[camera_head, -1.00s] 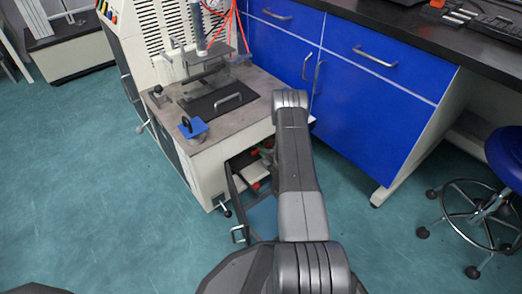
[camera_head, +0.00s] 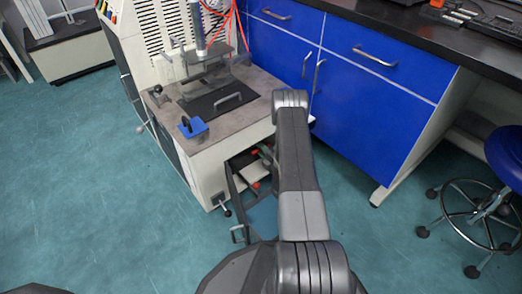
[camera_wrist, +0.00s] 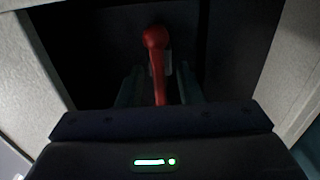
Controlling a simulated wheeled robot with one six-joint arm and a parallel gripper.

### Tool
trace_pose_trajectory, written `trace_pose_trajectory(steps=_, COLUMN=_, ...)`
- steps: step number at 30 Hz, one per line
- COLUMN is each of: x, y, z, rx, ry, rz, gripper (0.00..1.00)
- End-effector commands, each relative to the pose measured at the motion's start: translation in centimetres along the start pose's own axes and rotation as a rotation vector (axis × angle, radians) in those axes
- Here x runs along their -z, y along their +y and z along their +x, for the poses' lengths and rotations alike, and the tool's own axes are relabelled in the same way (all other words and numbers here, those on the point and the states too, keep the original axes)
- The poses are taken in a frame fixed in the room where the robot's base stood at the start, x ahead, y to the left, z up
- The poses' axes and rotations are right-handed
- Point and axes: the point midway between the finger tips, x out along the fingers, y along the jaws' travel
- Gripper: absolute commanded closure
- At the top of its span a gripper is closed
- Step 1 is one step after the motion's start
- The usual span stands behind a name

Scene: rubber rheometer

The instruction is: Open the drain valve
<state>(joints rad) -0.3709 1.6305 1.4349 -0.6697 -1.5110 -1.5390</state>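The red valve handle (camera_wrist: 156,58) shows in the wrist view, with a rounded top and a narrow lever running down toward my gripper. My gripper (camera_wrist: 160,88) has its two dark fingers apart, one on each side of the lever. A gap shows between the lever and the fingers; contact cannot be told in the dim light. In the head view, a red part (camera_head: 256,186) shows inside the open lower compartment of the machine, but which part of the valve it is cannot be told. My arm hides my gripper there.
The rheometer (camera_head: 225,155) stands left of my arm, with its door (camera_head: 236,205) swung open. A blue block (camera_head: 194,128) sits on its top. Blue cabinets (camera_head: 375,95) and a stool (camera_head: 505,150) are to the right. The floor at left is clear.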

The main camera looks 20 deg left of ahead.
Motion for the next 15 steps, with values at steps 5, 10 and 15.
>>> trace_pose_trajectory(steps=5, x=-0.1, y=0.2, z=-1.9, rx=0.003, ry=-0.003, rz=0.002, gripper=0.67)
trace_pose_trajectory(steps=10, x=-0.1, y=0.3, z=-5.9, rx=0.005, ry=-0.005, rz=0.004, gripper=0.67)
trace_pose_trajectory(steps=15, x=-0.1, y=0.2, z=-9.8, rx=0.004, ry=-0.006, rz=0.003, gripper=0.67)
